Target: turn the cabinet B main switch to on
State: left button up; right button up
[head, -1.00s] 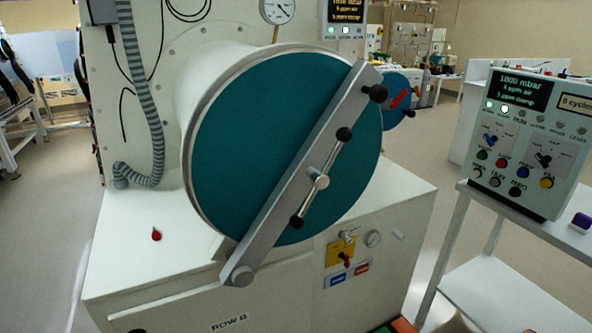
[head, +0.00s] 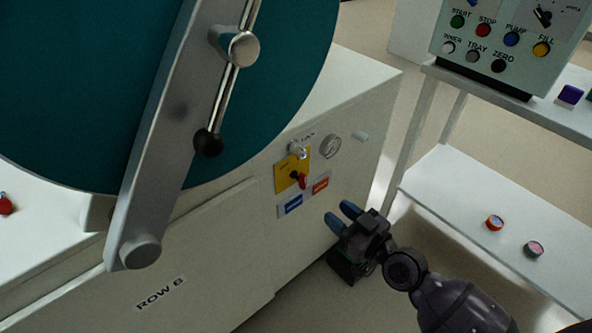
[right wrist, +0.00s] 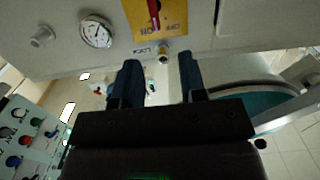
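The main switch is a red handle (head: 301,180) on a yellow plate (head: 287,176), low on the front of the white cabinet below the big round door. In the right wrist view the yellow plate (right wrist: 172,20) and the red handle (right wrist: 154,14) show at the top edge, upside down. My right gripper (head: 341,215) is to the right of and a little below the switch, apart from it. Its two blue fingers stand open with nothing between them; the gap also shows in the right wrist view (right wrist: 159,76). My left gripper is out of view.
The door's grey bar (head: 150,160) slants down at left. A white shelf cart (head: 500,210) stands right.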

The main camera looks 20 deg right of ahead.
aim_at(305, 180)
jog(key=x, duration=1.3)
jog(key=shift+w+d+r, duration=0.2)
jog(key=shift+d+r, duration=0.15)
jog(key=shift+d, duration=0.05)
grip_shut()
